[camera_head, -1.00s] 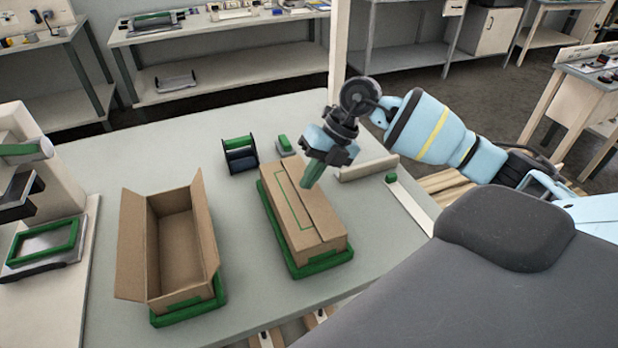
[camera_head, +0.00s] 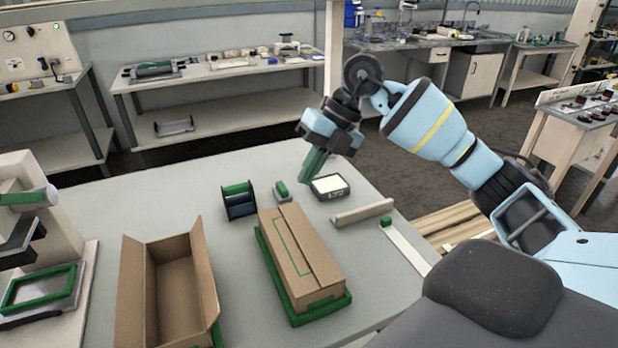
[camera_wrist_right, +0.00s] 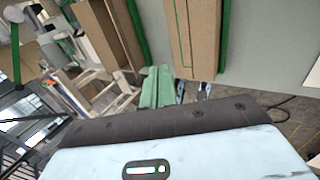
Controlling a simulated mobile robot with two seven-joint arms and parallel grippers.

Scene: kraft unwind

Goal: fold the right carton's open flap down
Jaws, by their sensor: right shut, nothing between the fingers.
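The right carton (camera_head: 310,262) is a closed brown box lying in a green-edged tray (camera_head: 335,306). Its top flaps lie flat, with a seam and a green outline on top. It also shows in the right wrist view (camera_wrist_right: 205,35). My right gripper (camera_head: 308,178) is shut and empty, raised above the table beyond the carton's far end and apart from it. Its green fingers also show in the right wrist view (camera_wrist_right: 157,88). The left carton (camera_head: 172,290) stands open and empty, its side flaps upright. My left gripper is not in view.
Behind the right carton are a green and dark spool holder (camera_head: 239,201), a small green-topped block (camera_head: 282,190) and a scale-like device (camera_head: 330,187). A beige bar (camera_head: 362,212) lies to the right. A beige machine (camera_head: 40,230) stands at the left edge.

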